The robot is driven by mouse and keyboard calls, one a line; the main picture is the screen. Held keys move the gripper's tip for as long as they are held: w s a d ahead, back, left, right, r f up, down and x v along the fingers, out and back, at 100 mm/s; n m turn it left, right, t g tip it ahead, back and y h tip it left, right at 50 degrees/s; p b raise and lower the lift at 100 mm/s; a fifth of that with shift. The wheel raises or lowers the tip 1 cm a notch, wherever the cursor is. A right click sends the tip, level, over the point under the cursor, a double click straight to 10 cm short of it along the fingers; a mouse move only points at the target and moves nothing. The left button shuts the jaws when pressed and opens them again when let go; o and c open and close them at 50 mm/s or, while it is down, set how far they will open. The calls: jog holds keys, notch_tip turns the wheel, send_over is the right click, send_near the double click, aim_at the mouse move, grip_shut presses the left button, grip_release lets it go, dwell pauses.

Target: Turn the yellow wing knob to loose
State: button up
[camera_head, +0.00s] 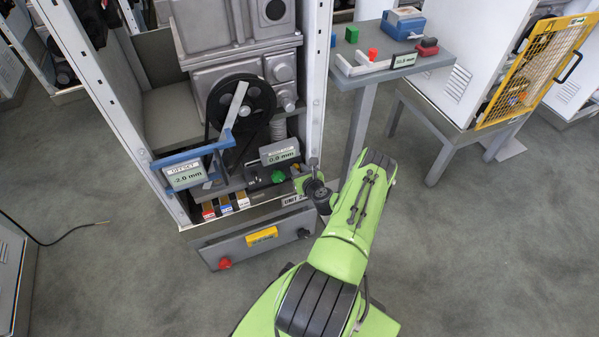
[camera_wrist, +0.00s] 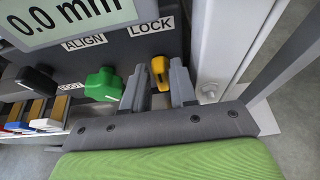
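The yellow wing knob (camera_wrist: 159,70) sits under the LOCK label (camera_wrist: 151,26) on a dark panel in the wrist view. Its wing points up and down in that picture, tilted slightly. My gripper (camera_wrist: 159,82) is open, with one grey finger on each side of the knob and the tips close to it. I cannot tell whether either finger touches it. In the head view my gripper (camera_head: 314,178) is at the lower right front of the machine, and the yellow knob is hidden there behind it.
A green knob (camera_wrist: 103,82) under ALIGN and a black knob (camera_wrist: 38,80) stand left of the yellow one. A display (camera_wrist: 65,15) reads 0.0 mm. A white frame post (camera_wrist: 218,45) rises close to the right.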

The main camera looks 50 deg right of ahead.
jog(key=shift+c, duration=0.2)
grip_shut()
